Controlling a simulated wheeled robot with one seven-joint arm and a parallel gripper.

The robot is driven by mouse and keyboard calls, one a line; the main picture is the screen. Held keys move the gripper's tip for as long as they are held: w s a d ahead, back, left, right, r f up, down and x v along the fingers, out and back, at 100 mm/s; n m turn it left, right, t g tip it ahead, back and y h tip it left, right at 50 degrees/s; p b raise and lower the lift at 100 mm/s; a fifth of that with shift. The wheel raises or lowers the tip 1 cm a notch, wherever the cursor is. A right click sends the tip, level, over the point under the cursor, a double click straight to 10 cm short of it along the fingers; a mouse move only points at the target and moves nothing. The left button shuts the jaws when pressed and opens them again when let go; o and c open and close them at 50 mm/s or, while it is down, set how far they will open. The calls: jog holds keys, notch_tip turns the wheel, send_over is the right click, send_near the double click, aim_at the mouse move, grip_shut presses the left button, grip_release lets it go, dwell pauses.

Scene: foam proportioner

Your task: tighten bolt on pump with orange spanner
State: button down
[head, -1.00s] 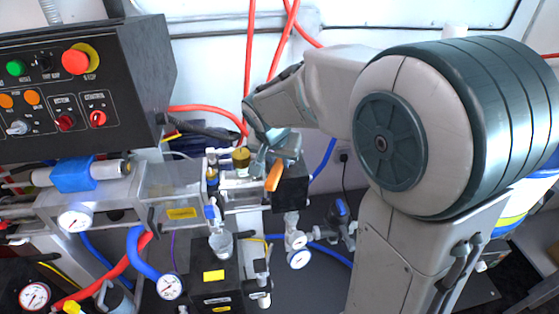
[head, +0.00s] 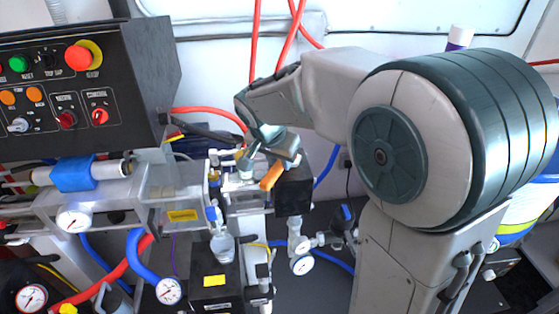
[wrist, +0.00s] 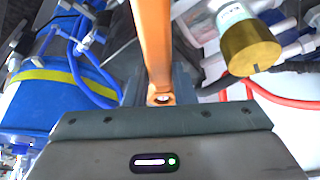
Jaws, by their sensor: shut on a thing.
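The orange spanner (head: 271,176) is clamped in my gripper (head: 279,156), which is shut on it. In the wrist view the spanner (wrist: 152,45) runs up from the jaws, with a holed end (wrist: 161,98) by them; its far end is out of frame. In the head view it hangs just over the pump assembly (head: 245,199), beside a black block (head: 293,192). A brass-coloured round cap (wrist: 250,47) on a pale cylinder shows right of the spanner in the wrist view, apart from it. I cannot tell which part is the bolt.
A black control panel (head: 85,85) stands at the left. Pressure gauges (head: 74,219), blue hoses (head: 142,264) and red hoses (head: 205,112) crowd the pump. A blue tank with a yellow band (wrist: 45,85) shows in the wrist view.

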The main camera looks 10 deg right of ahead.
jog(key=shift+w+a+f+m+b, duration=0.1)
jog(key=shift+w+a+m+b, duration=0.1)
jog(key=shift+m+b, duration=0.3)
jog(key=shift+w+a+m+h+b, duration=0.2)
jog(key=shift+m+h+b, duration=0.1)
jog(key=shift+m, duration=0.1)
jog(key=shift+w+a+m+g+b, duration=0.2)
jog(key=shift+m+g+b, duration=0.1)
jog(key=shift+m+g, duration=0.1)
jog(key=shift+w+a+m, duration=0.1)
jog(key=shift+m, duration=0.4)
